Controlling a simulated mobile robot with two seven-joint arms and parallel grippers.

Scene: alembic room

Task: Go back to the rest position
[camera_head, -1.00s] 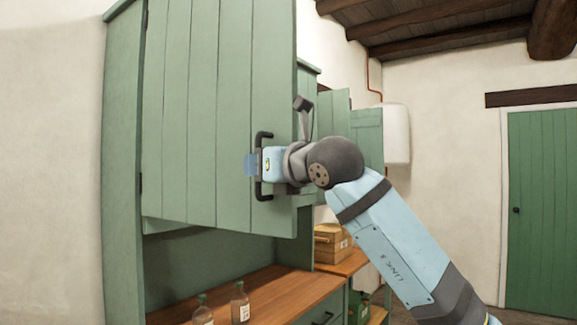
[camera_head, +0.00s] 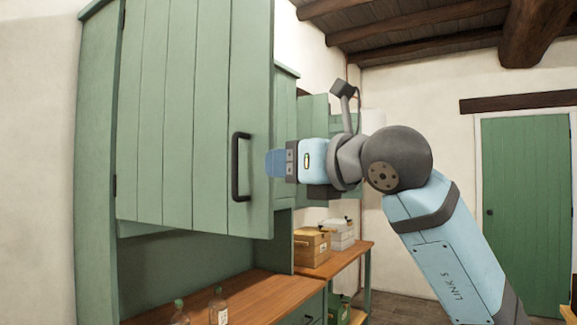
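My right gripper (camera_head: 276,163) has pale blue fingers and points left. It hangs in the air just right of the green cupboard door (camera_head: 180,120), apart from its dark handle (camera_head: 236,167). Nothing shows held in it. The fingers are seen side-on and overlap, so their gap is hidden. The door is hinged on its left and appears swung outward, hiding the inside of the cupboard. My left gripper is not in view.
A wooden counter (camera_head: 260,296) below holds two small bottles (camera_head: 218,308) (camera_head: 180,314). Behind it, a wooden box (camera_head: 311,247) and a pale box (camera_head: 340,232) stand on a farther surface. A green room door (camera_head: 527,200) is at the far right.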

